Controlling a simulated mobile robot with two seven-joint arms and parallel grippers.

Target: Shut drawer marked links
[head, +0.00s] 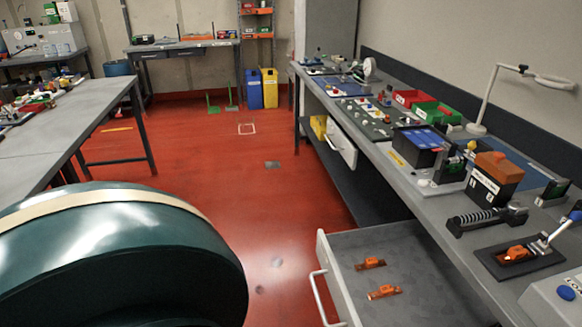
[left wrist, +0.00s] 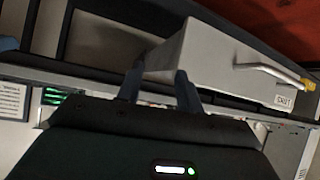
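In the head view, an open drawer (head: 350,256) with a pale front and bar handle sticks out from under the right bench. Two orange-and-brown pieces (head: 370,263) lie in it, and its marking is not visible. A second drawer (head: 342,144) farther along is also partly out. In the left wrist view, my left gripper (left wrist: 159,92) has its dark fingers apart, close to a pale drawer (left wrist: 215,55) with a bar handle. Its small label (left wrist: 284,101) is hard to read, perhaps "SHNT". I cannot tell whether the fingers touch it. My right gripper is in neither view.
The right bench (head: 398,187) carries tools, a black box with an orange top (head: 493,181), and a lamp (head: 490,95). A yellow container (head: 318,126) sits below it. Another table (head: 60,140) stands left. The red floor (head: 225,160) between is mostly clear.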

